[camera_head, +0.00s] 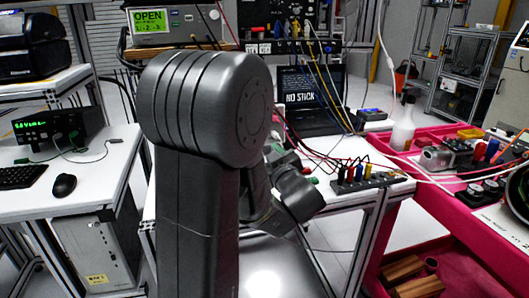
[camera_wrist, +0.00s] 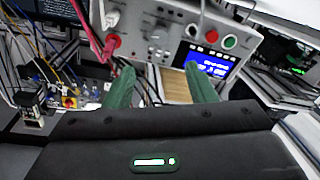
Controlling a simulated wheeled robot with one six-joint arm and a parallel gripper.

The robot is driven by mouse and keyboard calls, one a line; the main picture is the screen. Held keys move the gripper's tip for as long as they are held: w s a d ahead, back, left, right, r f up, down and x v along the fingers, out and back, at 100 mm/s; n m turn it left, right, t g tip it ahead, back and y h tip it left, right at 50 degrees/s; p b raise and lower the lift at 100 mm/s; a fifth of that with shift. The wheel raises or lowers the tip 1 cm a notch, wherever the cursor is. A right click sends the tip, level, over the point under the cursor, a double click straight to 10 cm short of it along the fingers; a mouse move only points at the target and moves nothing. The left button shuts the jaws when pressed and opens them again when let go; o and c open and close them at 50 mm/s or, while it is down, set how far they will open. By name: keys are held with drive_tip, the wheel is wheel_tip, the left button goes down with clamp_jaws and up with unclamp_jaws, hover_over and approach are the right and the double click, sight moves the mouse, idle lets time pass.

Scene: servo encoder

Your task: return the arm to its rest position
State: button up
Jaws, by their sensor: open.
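My arm stands large in the middle of the head view, with its thick dark grey links covering part of the bench. In the head view the wrist end of my arm points down and right over the white bench (camera_head: 395,185); the fingertips cannot be made out there. In the wrist view my gripper (camera_wrist: 161,78) shows two green fingers spread well apart, open, with nothing between them. Behind the fingers is a grey instrument (camera_wrist: 160,35) with a blue screen, a red button and a green button. A wooden-looking block or surface (camera_wrist: 175,86) shows between the fingers.
A black laptop (camera_head: 308,98) stands at the back of the bench. Banana plugs and several cables (camera_head: 345,160) lie near my wrist. A desk with a mouse (camera_head: 64,186) is on the left.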

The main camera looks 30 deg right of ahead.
drive_tip(key=w+d, duration=0.1)
drive_tip(key=w, duration=1.2)
drive_tip(key=shift+w+d, duration=0.3)
drive_tip(key=shift+w, duration=0.1)
